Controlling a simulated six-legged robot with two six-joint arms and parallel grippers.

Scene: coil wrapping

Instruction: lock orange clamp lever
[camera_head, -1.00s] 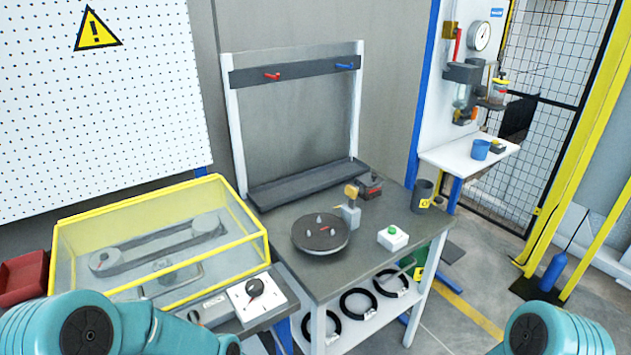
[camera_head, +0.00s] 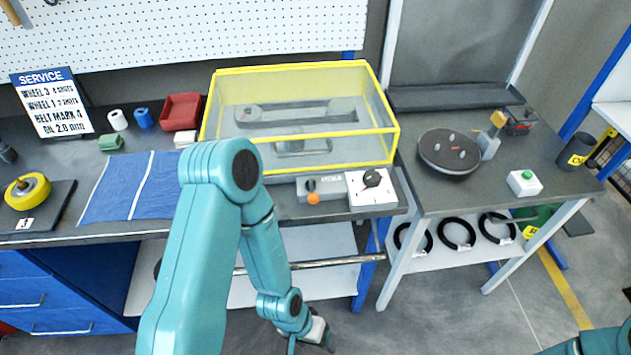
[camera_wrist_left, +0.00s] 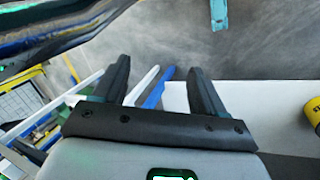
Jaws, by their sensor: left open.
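A grey clamp post (camera_head: 489,144) with an orange-yellow block (camera_head: 498,118) on top stands at the right edge of the dark round turntable (camera_head: 449,152) on the right table. The block looks like the clamp lever and sticks up. My left gripper (camera_head: 322,338) is low at the bottom centre of the head view, partly cut off, well below and left of the clamp. In the left wrist view my left gripper (camera_wrist_left: 157,72) has its fingers apart with nothing between them. My right gripper is out of view; only a bit of that arm shows at bottom right.
A yellow-framed clear cover (camera_head: 300,120) stands left of the turntable, with a knob panel (camera_head: 372,188) and an orange ball (camera_head: 313,198) in front. A green-button box (camera_head: 524,183) sits right of the clamp. Black coils (camera_head: 456,234) lie on the shelf below.

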